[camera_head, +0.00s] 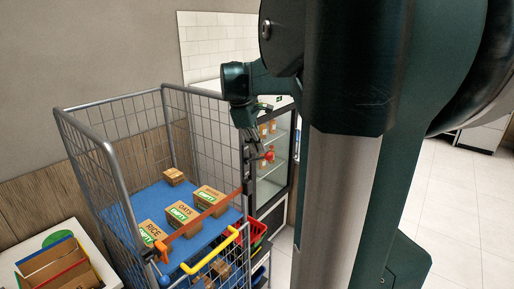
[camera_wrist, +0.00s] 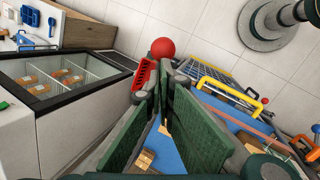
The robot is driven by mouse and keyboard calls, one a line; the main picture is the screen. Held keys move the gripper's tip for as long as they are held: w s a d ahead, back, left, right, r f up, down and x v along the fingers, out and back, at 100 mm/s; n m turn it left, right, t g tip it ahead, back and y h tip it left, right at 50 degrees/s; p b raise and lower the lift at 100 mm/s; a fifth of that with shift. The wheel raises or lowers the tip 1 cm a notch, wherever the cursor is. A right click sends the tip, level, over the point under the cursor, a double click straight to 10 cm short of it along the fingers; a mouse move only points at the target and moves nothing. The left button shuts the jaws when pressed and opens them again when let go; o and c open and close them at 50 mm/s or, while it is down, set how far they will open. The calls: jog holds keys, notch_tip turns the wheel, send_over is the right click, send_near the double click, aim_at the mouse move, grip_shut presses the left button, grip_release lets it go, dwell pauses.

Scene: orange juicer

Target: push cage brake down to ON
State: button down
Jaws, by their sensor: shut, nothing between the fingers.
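The wire roll cage (camera_head: 110,150) stands at left centre in the head view, with a blue shelf (camera_head: 150,203). A red ball knob (camera_head: 269,156) is at the cage's right corner post. It also shows in the wrist view (camera_wrist: 162,48), just beyond my fingertips. I take it for the brake lever's end; the lever itself is mostly hidden. My gripper (camera_head: 256,148) is shut and empty, close beside the knob; its fingertips (camera_wrist: 160,74) meet just below it in the wrist view. I cannot tell whether they touch. No ON marking is readable.
Cartons, including a RICE carton (camera_head: 152,232) and an OATS carton (camera_head: 184,213), sit on the blue shelf. An orange bar (camera_head: 205,215) and a yellow handle (camera_head: 210,252) cross the cage front. A glass-fronted cabinet (camera_wrist: 70,75) is close by. A red basket (camera_head: 257,232) stands low beside the cage.

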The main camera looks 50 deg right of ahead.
jog(key=shift+s+f+t, duration=0.25)
jog(key=shift+s+t, duration=0.05)
jog(key=shift+s, duration=0.05)
jog(key=s+f+t+b, duration=0.2)
jog(key=f+b, duration=0.1)
jog(key=f, duration=0.2)
jog(key=s+f+m+t+b, duration=0.1)
jog(key=s+f+t+b, duration=0.1)
jog(key=f, duration=0.3)
jog(key=shift+s+f+t+b, duration=0.25)
jog(key=shift+f+t+b, duration=0.05)
jog(key=shift+t+b, duration=0.45)
dwell(0.6)
dwell(0.5)
